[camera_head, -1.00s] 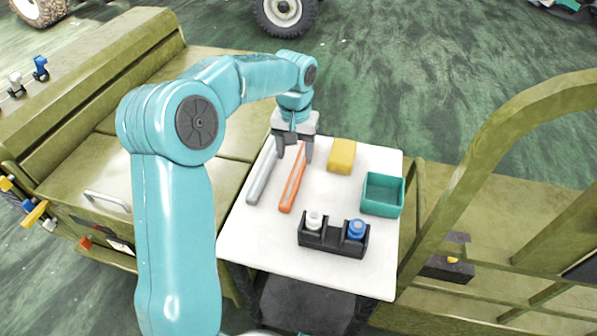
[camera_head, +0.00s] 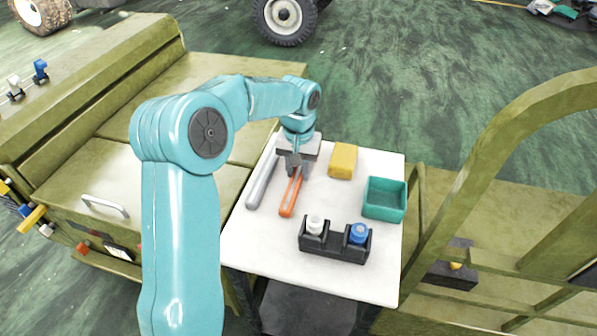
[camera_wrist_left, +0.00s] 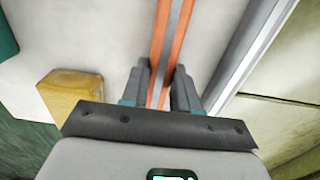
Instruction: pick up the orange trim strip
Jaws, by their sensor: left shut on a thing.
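The orange trim strip (camera_head: 290,196) lies on the white table top, with a grey stripe along its middle. It also shows in the left wrist view (camera_wrist_left: 172,35), running between the fingers. My left gripper (camera_head: 297,172) is over the strip's far part, with its fingers down on either side. In the left wrist view the left gripper (camera_wrist_left: 163,80) is shut on the strip. The strip's far end is hidden under the gripper. My right gripper is not in view.
A grey bar (camera_head: 262,182) lies close to the left of the strip. A yellow block (camera_head: 343,160), a teal bin (camera_head: 384,214) and a black holder (camera_head: 335,246) with a white-capped and a blue-capped bottle stand on the white table (camera_head: 262,246).

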